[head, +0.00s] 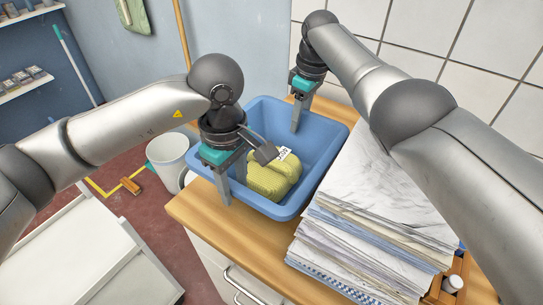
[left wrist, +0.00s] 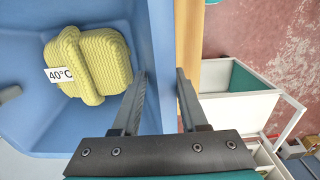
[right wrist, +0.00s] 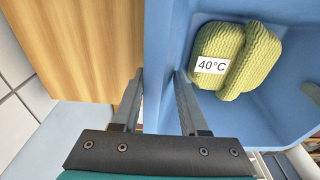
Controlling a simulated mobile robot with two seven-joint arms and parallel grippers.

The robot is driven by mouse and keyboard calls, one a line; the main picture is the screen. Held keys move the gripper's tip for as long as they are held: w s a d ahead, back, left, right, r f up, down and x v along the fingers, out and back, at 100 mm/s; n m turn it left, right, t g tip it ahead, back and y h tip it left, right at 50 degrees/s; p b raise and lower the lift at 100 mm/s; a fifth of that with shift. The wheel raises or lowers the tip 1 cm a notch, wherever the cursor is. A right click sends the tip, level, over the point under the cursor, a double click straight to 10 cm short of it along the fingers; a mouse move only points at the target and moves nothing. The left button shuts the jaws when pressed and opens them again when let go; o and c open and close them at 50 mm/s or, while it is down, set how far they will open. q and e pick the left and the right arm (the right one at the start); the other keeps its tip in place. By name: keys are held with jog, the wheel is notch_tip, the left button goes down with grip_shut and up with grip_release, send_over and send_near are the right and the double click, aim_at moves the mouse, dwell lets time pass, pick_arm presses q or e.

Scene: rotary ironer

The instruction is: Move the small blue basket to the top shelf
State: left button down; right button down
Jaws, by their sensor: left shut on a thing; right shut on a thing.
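The small blue basket (head: 322,137) stands on a wooden worktop, with a folded yellow knitted cloth (head: 268,181) inside it. The cloth carries a white label reading 40°C, which also shows in the left wrist view (left wrist: 61,74) and the right wrist view (right wrist: 212,66). My left gripper (head: 232,190) is shut on the basket's near left wall, one finger inside and one outside. My right gripper (head: 297,118) is shut on the opposite far wall in the same way. The basket's wall shows between the fingers in both wrist views.
A tall stack of folded linen (head: 365,215) stands close to the basket's right side on the wooden worktop (head: 200,222). A white bin (head: 170,155) stands on the floor to the left. Wall shelves (head: 25,88) with small items are at the upper left. A tiled wall (head: 450,40) is behind.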

jog(key=shift+w+d+r, duration=0.1)
jog(key=shift+r, duration=0.05)
dwell(0.3)
